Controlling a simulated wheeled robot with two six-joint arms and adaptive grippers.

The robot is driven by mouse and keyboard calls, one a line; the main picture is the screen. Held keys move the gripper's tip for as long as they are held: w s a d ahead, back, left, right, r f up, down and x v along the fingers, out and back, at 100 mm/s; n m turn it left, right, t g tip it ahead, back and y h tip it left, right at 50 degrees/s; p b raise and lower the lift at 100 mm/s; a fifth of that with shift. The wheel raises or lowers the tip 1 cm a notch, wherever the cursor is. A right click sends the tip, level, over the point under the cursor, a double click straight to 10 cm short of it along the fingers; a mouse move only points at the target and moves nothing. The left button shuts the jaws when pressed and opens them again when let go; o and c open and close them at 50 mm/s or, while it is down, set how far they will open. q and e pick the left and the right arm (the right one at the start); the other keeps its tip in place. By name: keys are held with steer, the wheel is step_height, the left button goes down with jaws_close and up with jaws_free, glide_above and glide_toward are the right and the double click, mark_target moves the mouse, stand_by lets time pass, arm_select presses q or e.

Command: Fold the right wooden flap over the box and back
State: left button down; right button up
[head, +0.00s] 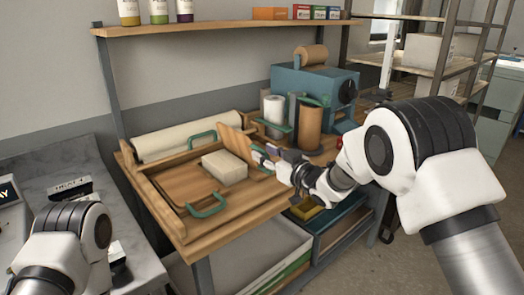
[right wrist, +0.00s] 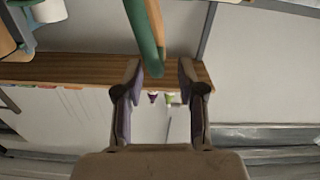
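A pale beige box (head: 225,167) sits on the wooden folding station (head: 172,185). The right wooden flap (head: 236,142) stands raised and tilted behind the box's right side. Its teal handle (head: 258,154) faces my right gripper (head: 271,161). In the right wrist view my right gripper (right wrist: 160,85) has its fingers apart. The teal handle (right wrist: 146,35) reaches down between its fingertips, with a gap on both sides, beside the wooden flap's edge (right wrist: 157,20). My left arm shows at the lower left, but its gripper is out of view.
A front flap handle (head: 207,207) and a back flap handle (head: 201,137) are teal too. A paper roll (head: 175,137) lies along the back left. Upright rolls (head: 308,128) and a blue machine (head: 315,85) stand close behind my right gripper. A shelf (head: 220,25) runs above.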

steer(key=shift+x, duration=0.8)
steer(key=shift+c, duration=1.3)
jaws_close()
steer(key=shift+w, duration=0.1)
steer(key=shift+d, duration=0.1)
